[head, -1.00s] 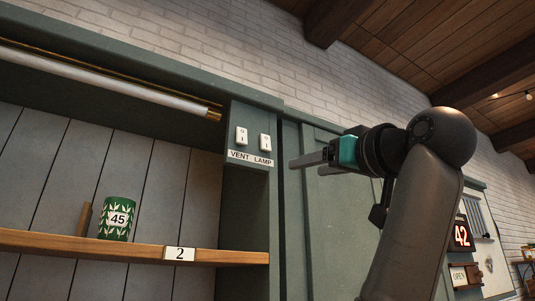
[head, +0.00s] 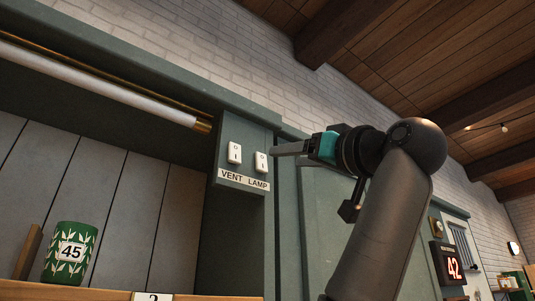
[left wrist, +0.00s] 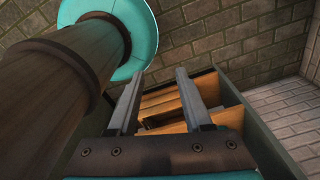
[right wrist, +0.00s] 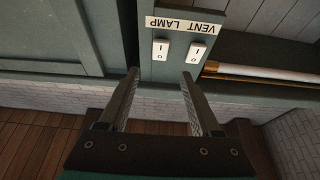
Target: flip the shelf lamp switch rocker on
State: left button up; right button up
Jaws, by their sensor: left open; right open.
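The lamp switch (head: 261,162) is a small white rocker above the word LAMP on a green-grey post. In the right wrist view the lamp switch (right wrist: 160,50) appears upside down, just beyond the gap between the fingertips. Which way its rocker is tilted is unclear. My right gripper (head: 275,149) is open and empty, its tips close to the lamp switch; contact cannot be told. It also shows in the right wrist view (right wrist: 160,75). My left gripper (left wrist: 160,75) is open and empty, away from the switches.
The similar vent switch (head: 235,153) sits just left of the lamp switch, above the label plate (head: 243,180). A white tube lamp (head: 130,95) hangs under the shelf top.

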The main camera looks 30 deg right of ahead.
aim_at(262, 158)
jog(key=p+x, duration=0.3)
jog(key=x, duration=0.4)
jog(key=shift+w+r, duration=0.15)
jog(key=shift+w+r+p, duration=0.15)
jog(key=shift+w+p, duration=0.3)
jog(key=shift+w, duration=0.1)
pick_arm(q)
jog(key=r, duration=0.1)
jog(key=w+r, duration=0.1)
jog(key=r, duration=0.1)
jog(key=w+r, duration=0.1)
jog(key=shift+w+r, duration=0.1)
jog(key=shift+r, duration=0.3)
jog(key=shift+s, duration=0.3)
pick_arm(e)
grip_shut()
